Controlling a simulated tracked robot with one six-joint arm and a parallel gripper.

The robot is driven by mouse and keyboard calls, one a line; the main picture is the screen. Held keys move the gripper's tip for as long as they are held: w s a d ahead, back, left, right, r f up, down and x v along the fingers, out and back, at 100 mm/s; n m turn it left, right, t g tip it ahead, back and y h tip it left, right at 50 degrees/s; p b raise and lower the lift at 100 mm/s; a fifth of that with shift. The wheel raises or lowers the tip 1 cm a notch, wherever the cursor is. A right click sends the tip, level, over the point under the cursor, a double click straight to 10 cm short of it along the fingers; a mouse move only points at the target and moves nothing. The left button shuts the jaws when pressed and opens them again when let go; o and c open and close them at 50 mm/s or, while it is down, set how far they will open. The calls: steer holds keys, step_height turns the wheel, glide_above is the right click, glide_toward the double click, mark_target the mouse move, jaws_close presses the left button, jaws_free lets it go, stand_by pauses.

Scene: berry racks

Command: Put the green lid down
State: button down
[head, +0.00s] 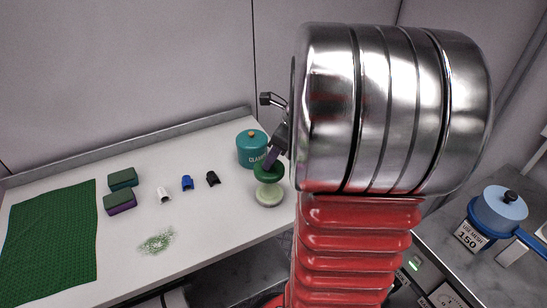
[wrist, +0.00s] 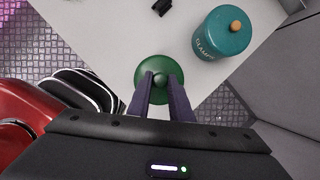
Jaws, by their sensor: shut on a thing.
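The green lid (wrist: 149,63) is round, with a small knob in its middle. My gripper (wrist: 161,82) is shut on that knob, with both dark purple fingers close around it in the wrist view. In the head view the green lid (head: 266,172) shows under my gripper (head: 270,160), near the table's right front edge. A pale green pot (head: 269,196) stands right below the lid there. I cannot tell whether the lid touches it. The pot is hidden under the lid in the wrist view.
A teal canister (head: 251,150) with a wooden knob stands close behind the lid. White (head: 164,195), blue (head: 187,183) and black (head: 213,178) clips, two sponges (head: 122,179) and a green mat (head: 50,240) lie to the left. Green crumbs (head: 157,242) lie near the front.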

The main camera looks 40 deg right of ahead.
steer(key=shift+w+a+f+n, duration=0.1)
steer(key=shift+w+a+n, duration=0.2)
steer(key=shift+w+n, duration=0.15)
steer(key=w+a+f+n+g, duration=0.2)
steer(key=w+a+n, duration=0.3)
steer(key=a+n, duration=0.3)
steer(key=w+a+f+n+g+h, duration=0.1)
steer(key=w+a+f+n+g, duration=0.2)
steer(key=w+a+n, duration=0.3)
steer(key=w+a+f+n+g, duration=0.3)
steer(key=w+a+n, duration=0.2)
steer(key=a+n, duration=0.7)
steer(key=shift+w+n+g+h, duration=0.2)
steer(key=shift+n+g+h, duration=0.1)
steer(key=shift+n, duration=1.65)
steer(key=shift+w+a+f+n, duration=0.1)
steer(key=shift+a+n, duration=0.2)
